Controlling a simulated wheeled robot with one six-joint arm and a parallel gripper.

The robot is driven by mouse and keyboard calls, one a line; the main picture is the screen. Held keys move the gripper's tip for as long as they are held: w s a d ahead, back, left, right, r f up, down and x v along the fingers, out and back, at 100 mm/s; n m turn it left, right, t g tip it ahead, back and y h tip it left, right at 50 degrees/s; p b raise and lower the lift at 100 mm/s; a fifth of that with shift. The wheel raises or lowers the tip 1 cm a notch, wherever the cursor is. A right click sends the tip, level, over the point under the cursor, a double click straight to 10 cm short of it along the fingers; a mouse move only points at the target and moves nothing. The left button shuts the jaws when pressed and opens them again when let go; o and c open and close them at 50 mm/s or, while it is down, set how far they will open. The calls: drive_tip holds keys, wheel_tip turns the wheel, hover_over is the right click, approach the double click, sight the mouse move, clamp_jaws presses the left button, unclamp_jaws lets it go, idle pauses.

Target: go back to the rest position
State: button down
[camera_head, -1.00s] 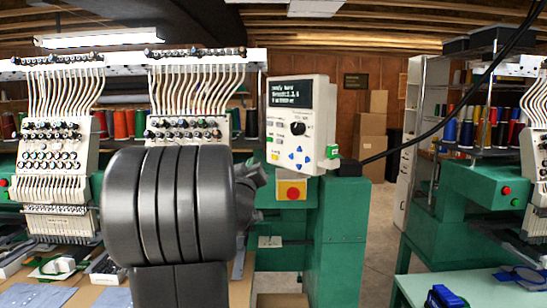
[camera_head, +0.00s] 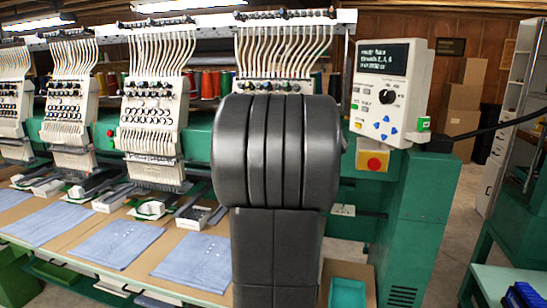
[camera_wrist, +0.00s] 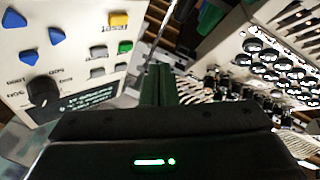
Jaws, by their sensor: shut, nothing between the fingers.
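My gripper (camera_wrist: 161,84) shows in the wrist view as two narrow dark fingers close together, shut and empty, beyond its dark housing with a green light. In the head view my arm's thick dark links stand in front of the embroidery machine and hide the gripper. In the wrist view, the control panel (camera_wrist: 75,62) with its knob and blue buttons is at left, and a white needle head (camera_wrist: 270,60) is at right. The control panel also shows in the head view (camera_head: 388,92), to the right of my arm.
A row of needle heads (camera_head: 152,110) runs to the left above a tan table with blue cloth pieces (camera_head: 115,242). A red stop button (camera_head: 374,163) sits below the panel. A teal bin (camera_head: 347,292) is low beside my arm. Open floor (camera_head: 455,235) lies to the right.

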drive_tip(key=shift+s+a, duration=0.3)
drive_tip(key=shift+a, duration=0.35)
drive_tip(key=shift+s+a, duration=0.3)
drive_tip(key=shift+a, duration=0.3)
